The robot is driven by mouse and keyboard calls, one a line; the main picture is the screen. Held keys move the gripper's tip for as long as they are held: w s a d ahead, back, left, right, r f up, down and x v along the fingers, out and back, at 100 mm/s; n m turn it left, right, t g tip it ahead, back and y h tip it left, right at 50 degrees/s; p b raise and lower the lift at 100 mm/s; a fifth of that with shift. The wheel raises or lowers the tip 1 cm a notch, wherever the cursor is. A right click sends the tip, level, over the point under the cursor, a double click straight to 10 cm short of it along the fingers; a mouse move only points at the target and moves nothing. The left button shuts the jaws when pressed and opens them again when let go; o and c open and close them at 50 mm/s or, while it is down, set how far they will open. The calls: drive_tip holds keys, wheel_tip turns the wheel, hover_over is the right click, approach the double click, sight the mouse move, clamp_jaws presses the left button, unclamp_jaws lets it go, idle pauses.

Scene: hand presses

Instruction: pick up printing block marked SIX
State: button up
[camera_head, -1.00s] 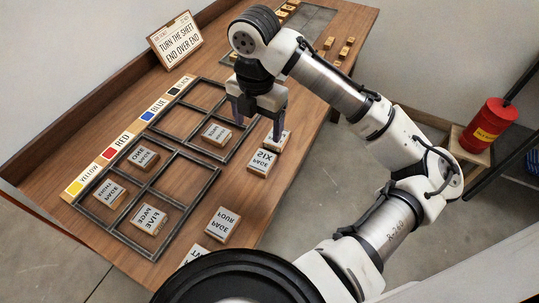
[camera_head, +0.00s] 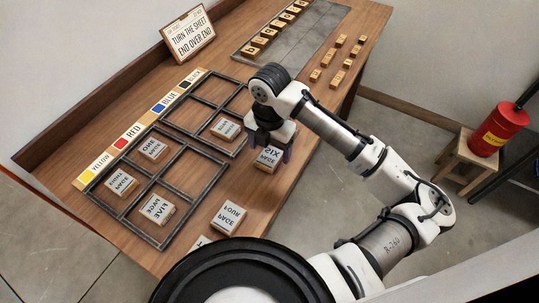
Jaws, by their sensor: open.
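The printing block marked SIX (camera_head: 268,160) lies on the wooden table, near its right edge, beside the black grid frame. Its lettering reads mirrored, and its upper part is partly hidden by my gripper. My gripper (camera_head: 268,155) points down over this block, with one finger at each side of it. The jaws are open. I cannot tell whether the fingers touch the block.
The grid frame (camera_head: 181,148) holds several blocks, including one marked FIVE (camera_head: 157,208). A block marked FOUR (camera_head: 228,217) lies outside it, nearer me. Small wooden pieces (camera_head: 339,40) lie at the far right. A red bucket (camera_head: 497,127) stands on a stool.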

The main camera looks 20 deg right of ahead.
sight(269, 159)
drive_tip(key=shift+f, duration=1.2)
drive_tip(key=c, duration=1.1)
drive_tip(key=shift+r, duration=0.1)
